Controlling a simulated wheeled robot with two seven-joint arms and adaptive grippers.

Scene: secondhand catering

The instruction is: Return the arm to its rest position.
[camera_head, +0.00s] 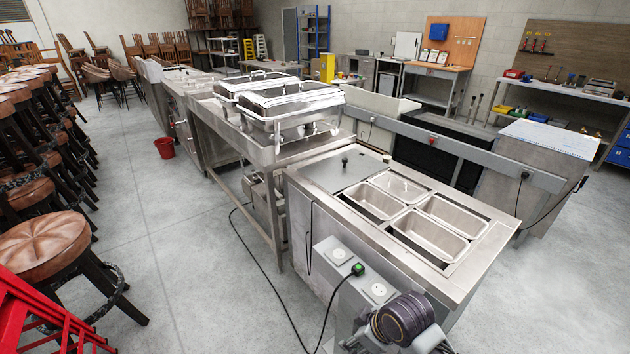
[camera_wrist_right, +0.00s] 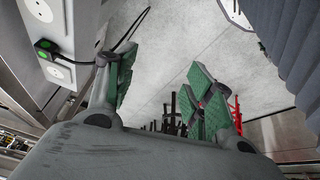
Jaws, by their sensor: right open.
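My right gripper (camera_wrist_right: 163,88) shows in the right wrist view with its green-padded fingers spread wide apart. In the head view, part of my right arm (camera_head: 402,320) is at the bottom, in front of the steel counter's socket panel. The right gripper's fingers cannot be made out there. My left gripper is in neither view.
A socket panel (camera_head: 330,258) on the steel counter (camera_head: 318,174) carries a green-marked black plug (camera_head: 357,269) with a hanging cable. The plug also shows left of the fingers in the wrist view (camera_wrist_right: 45,45).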

